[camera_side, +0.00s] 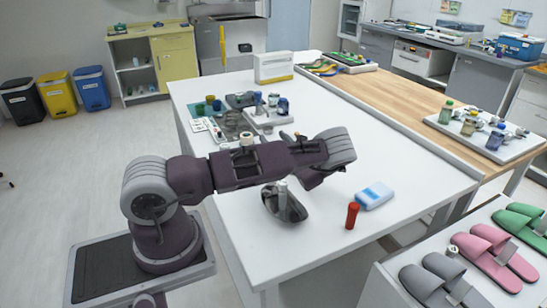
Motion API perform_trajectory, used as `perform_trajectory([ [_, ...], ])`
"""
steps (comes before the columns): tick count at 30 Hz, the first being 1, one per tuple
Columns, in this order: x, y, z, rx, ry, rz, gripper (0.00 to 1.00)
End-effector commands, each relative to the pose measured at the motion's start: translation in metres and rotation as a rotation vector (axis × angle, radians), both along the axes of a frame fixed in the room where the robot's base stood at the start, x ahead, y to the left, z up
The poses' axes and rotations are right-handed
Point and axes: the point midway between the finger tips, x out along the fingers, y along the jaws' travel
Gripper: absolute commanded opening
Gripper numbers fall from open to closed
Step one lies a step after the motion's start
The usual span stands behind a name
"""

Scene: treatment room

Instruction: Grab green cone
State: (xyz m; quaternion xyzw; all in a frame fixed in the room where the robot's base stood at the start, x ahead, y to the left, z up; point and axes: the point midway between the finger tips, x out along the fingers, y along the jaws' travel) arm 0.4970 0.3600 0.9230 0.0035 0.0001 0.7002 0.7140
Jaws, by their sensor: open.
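I cannot make out a clear green cone in this view; it may be hidden or too small to tell. My gripper (308,182) hangs at the end of my arm over the middle of the table, open and largely hidden by the wrist. It is well apart from the green object, to its right and nearer the camera.
A shiny dark dish (290,212) lies below my wrist, with a pale upright piece at it. A red cylinder (352,215) and a blue-white pack (375,195) are to the right. Trays with small items are behind my arm. The white table's (420,180) right side is clear.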

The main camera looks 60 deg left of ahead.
Motion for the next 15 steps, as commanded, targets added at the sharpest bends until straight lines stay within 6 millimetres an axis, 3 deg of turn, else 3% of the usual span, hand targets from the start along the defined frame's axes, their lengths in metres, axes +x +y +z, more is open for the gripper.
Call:
perform_trajectory([
  [8, -0.002, 0.000, -0.059, -0.005, -0.002, 0.003, 0.56],
  [12, -0.002, 0.025, -0.057, -0.004, -0.006, 0.006, 0.56],
  [15, -0.001, 0.030, -0.056, -0.004, -0.006, 0.005, 0.56],
])
